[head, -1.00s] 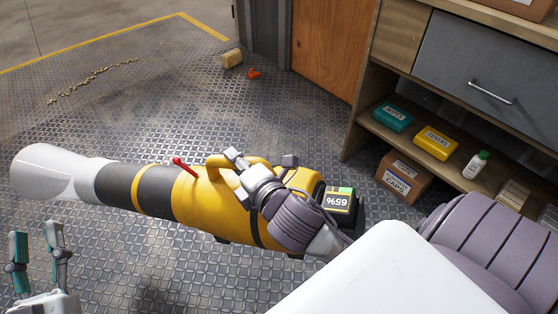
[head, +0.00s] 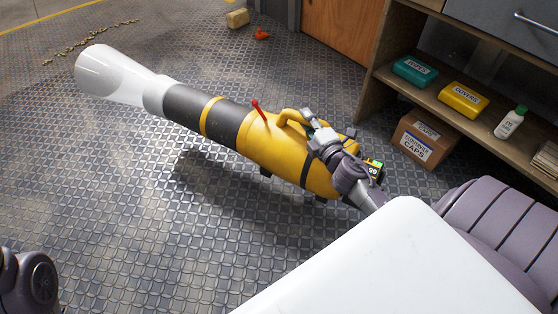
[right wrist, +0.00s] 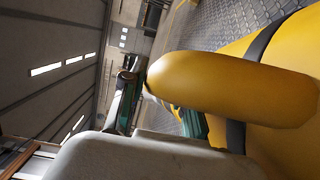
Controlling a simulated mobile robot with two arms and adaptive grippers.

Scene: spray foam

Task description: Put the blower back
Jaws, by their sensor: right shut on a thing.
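The blower (head: 265,140) has a yellow body, a black tube with a yellow band and a clear flared nozzle (head: 118,78). It hangs above the floor, nozzle toward the upper left. My right gripper (head: 318,125) is shut on its yellow top handle (head: 284,117). In the right wrist view the handle (right wrist: 235,88) lies between the fingers (right wrist: 160,108), with the yellow body to the right. The blower's rear end is partly hidden by my right arm. My left gripper is out of view; only part of my left arm shows at the lower left.
A wooden shelf unit (head: 400,87) stands at the right, holding a teal box (head: 415,72), a yellow box (head: 462,98) and a white bottle (head: 509,123). A cardboard box (head: 425,138) sits beneath. A foam block (head: 237,18) and an orange piece (head: 262,34) lie on the floor, which is open at left.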

